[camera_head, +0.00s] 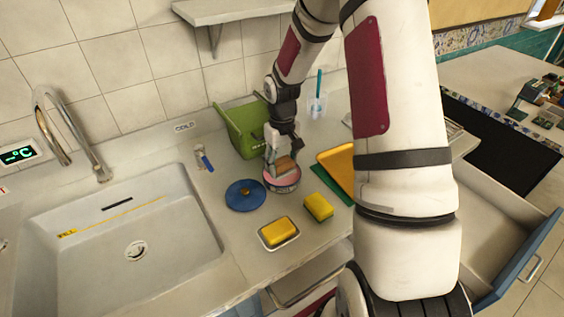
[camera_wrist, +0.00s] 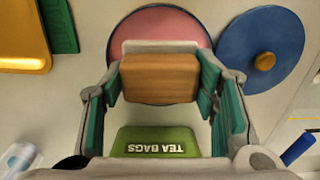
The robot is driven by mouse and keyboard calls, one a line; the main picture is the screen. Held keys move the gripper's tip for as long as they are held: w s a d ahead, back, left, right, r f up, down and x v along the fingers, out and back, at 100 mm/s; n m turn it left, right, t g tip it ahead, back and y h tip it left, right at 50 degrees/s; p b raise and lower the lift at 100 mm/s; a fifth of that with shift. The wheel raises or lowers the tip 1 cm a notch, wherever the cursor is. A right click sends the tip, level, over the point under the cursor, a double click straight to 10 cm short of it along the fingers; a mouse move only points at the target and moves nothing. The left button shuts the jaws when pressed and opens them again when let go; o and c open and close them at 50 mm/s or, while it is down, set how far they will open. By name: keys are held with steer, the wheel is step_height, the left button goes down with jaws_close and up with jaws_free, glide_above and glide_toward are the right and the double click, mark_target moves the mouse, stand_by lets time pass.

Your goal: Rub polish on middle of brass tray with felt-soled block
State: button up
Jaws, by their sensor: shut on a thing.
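My gripper (camera_head: 277,165) is shut on a wooden block (camera_wrist: 160,78), with a pale layer along one edge that may be its felt. It also shows in the head view (camera_head: 285,164). The block is over a round open tin of pink polish (camera_wrist: 160,30), seen in the head view (camera_head: 283,184) below my gripper. I cannot tell whether block and polish touch. The yellow brass tray (camera_head: 336,160) lies right of the tin, partly hidden behind my arm; its corner is at the upper left of the wrist view (camera_wrist: 22,40).
A blue lid (camera_head: 245,195) with a knob lies left of the tin. A green tea bags box (camera_head: 238,125) stands behind. A yellow sponge (camera_head: 318,207) and a white dish (camera_head: 266,243) holding a yellow block are in front. A sink (camera_head: 100,240) is at left.

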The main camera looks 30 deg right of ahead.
mark_target(282, 161)
steer(key=shift+f, duration=0.6)
stand_by(1.5)
steer(key=shift+r, duration=0.1)
steer(key=shift+r+p, duration=1.35)
steer(key=shift+r, duration=2.15)
steer(key=w+a+f, duration=0.1)
steer(key=a, duration=1.3)
steer(key=shift+w+f, duration=0.15)
steer(key=shift+w, duration=0.05)
